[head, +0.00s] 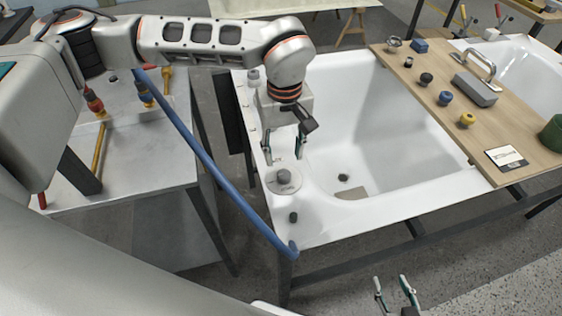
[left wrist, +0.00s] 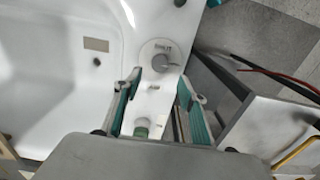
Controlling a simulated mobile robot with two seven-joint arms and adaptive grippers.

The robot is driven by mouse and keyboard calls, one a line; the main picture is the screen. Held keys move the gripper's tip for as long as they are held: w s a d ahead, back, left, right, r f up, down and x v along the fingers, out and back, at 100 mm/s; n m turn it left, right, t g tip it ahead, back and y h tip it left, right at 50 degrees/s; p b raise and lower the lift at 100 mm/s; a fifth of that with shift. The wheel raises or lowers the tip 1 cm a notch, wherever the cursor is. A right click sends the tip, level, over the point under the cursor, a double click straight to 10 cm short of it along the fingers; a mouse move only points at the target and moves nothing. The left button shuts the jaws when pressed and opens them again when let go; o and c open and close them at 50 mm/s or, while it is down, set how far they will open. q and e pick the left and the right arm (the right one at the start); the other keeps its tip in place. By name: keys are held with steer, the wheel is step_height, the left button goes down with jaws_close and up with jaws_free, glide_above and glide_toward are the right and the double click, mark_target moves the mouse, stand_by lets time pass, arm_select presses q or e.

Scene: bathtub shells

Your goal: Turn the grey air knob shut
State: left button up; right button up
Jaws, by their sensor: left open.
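The grey air knob (head: 284,177) sits on a round pale plate on the left rim of the white bathtub shell. In the left wrist view the knob (left wrist: 161,62) lies just beyond the fingertips, with a bar-like grip and small dark marks on its plate that I cannot read. My left gripper (head: 285,151) is open above the knob and points down. Its two teal-padded fingers (left wrist: 164,88) stand apart with nothing between them, and I see no contact with the knob. My right gripper (head: 393,285) is at the bottom edge, fingers apart and empty, away from the tub.
A blue hose (head: 205,155) runs from the metal side table (head: 140,150) to the tub's near corner. A small dark fitting (head: 294,217) stands on the rim near the knob. A wooden board (head: 470,100) with several knobs and a grey handled block (head: 475,88) spans the tub's right side.

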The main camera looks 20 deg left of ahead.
mark_target(284, 174)
arm_select(q)
step_height(284, 174, down, 8)
steer(key=shift+s+d+r, duration=0.1)
steer(key=shift+r, duration=0.15)
steer(key=c, duration=1.1)
